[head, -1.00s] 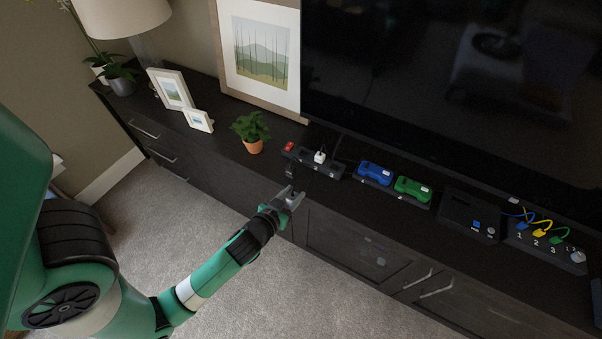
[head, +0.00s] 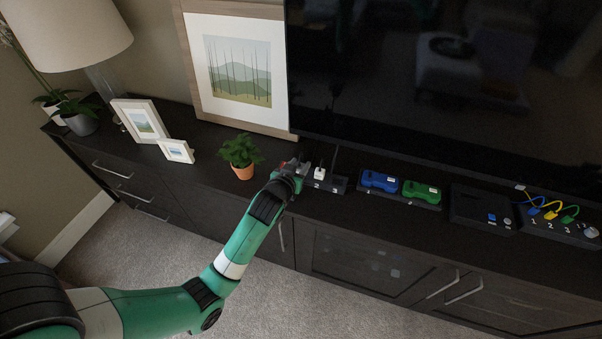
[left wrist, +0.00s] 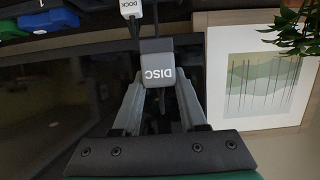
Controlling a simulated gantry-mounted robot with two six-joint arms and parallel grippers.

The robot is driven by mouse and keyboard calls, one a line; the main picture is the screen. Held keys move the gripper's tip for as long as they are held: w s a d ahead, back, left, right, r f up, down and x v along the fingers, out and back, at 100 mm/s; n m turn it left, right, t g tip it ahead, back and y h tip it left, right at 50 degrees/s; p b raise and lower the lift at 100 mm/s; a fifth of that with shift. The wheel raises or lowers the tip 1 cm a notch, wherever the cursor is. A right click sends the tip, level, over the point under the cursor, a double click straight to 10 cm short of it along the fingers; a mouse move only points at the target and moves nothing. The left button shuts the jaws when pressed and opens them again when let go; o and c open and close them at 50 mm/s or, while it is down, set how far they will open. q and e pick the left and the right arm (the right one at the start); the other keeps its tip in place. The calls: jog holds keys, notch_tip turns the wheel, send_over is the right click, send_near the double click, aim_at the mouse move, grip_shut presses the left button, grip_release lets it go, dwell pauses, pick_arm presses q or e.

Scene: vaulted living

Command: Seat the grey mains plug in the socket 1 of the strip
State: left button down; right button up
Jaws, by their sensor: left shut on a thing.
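The grey mains plug (left wrist: 157,70), marked DISC, is between the fingers of my left gripper (left wrist: 159,84) in the left wrist view. The gripper is shut on it. In the head view my left gripper (head: 298,167) is at the left end of the black strip (head: 338,184). It covers that end, so socket 1 and the plug's prongs are hidden. I cannot tell whether the plug is in the socket or just above it. A white plug (head: 320,173) stands in the strip just right of the gripper; in the left wrist view it is marked DOCK (left wrist: 131,8). My right gripper is not in view.
A potted plant (head: 243,172) stands close left of my gripper. Blue (head: 379,181) and green (head: 421,192) devices sit to the right of the strip. The large dark screen (head: 440,85) rises behind. Picture frames (head: 142,120) stand further left.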

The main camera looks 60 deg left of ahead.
pick_arm(q)
jog(key=w+a+f+b, duration=0.1)
jog(key=a+f+b, duration=0.1)
jog(key=w+a+f+b, duration=0.2)
jog(key=a+f, duration=0.1)
jog(key=w+a+f+b, duration=0.1)
jog(key=a+f, duration=0.1)
jog(key=shift+w+a+f+b, duration=0.2)
jog(key=shift+w+a+b, duration=0.1)
jog(key=shift+w+b, duration=0.1)
jog(key=shift+w+a, duration=0.15)
jog(key=shift+a, duration=0.05)
jog(key=shift+w+a+f+b, duration=0.1)
jog(key=shift+f+b, duration=0.7)
jog(key=shift+f, duration=0.25)
jog(key=shift+w+a+f+b, duration=0.1)
jog(key=shift+f+b, duration=0.65)
jog(key=shift+f, duration=0.3)
jog(key=shift+c, duration=2.2)
grip_release()
jog(key=shift+r, duration=0.1)
